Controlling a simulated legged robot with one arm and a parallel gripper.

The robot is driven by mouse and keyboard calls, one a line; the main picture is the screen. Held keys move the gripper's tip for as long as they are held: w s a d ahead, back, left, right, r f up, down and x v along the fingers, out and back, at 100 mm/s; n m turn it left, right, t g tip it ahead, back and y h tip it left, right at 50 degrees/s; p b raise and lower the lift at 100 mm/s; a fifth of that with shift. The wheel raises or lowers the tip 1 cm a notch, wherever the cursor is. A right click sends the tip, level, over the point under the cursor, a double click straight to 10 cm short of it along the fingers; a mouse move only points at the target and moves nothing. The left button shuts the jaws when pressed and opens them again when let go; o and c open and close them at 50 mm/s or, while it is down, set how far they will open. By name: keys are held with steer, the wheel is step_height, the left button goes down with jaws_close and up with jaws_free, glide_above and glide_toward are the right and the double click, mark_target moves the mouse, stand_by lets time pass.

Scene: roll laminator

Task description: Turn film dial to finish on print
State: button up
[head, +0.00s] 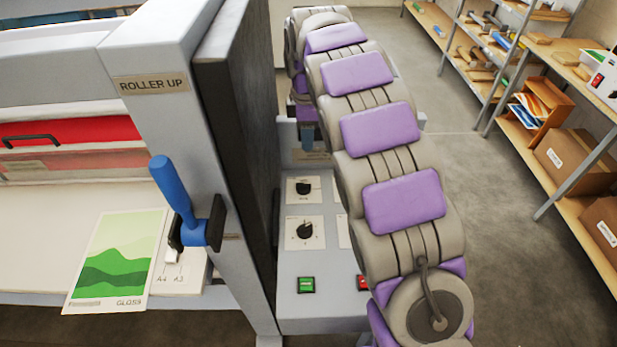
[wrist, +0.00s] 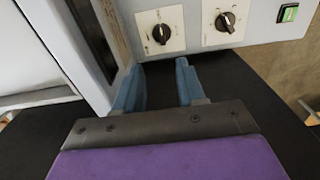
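The control panel (head: 325,262) carries an upper black dial (head: 303,188) and a lower black dial (head: 304,231), each on a white plate; their lettering is too small to read. In the wrist view these are the left dial (wrist: 162,34) and the right dial (wrist: 225,21). I cannot tell which is the film dial. The print (head: 120,255), with green hills, lies on the feed table and reads "GLOSS". My gripper (wrist: 157,85) is open and empty, its blue fingers apart just short of the left dial. In the head view my arm hides part of the panel.
Below the dials are a green button (head: 306,285) and a partly hidden red button (head: 363,283). A blue-handled lever (head: 175,190) stands on the laminator post under a "ROLLER UP" label (head: 151,85). Shelves (head: 560,170) line the right; the floor between is clear.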

glide_toward(302, 184)
steer(key=f, duration=0.2)
steer(key=d+f+b, duration=0.1)
steer(key=f, duration=0.1)
steer(key=f+b, duration=0.1)
steer(key=shift+d+f, duration=0.25)
steer(key=shift+f, duration=0.15)
steer(key=a+f, duration=0.2)
steer(key=shift+w+a+f, duration=0.1)
steer(key=shift+a+f, duration=0.15)
steer(key=shift+f, duration=0.15)
steer(key=shift+d, duration=1)
steer(key=shift+c, duration=0.4)
steer(key=c, duration=0.3)
steer(key=shift+a, duration=0.55)
jaws_close()
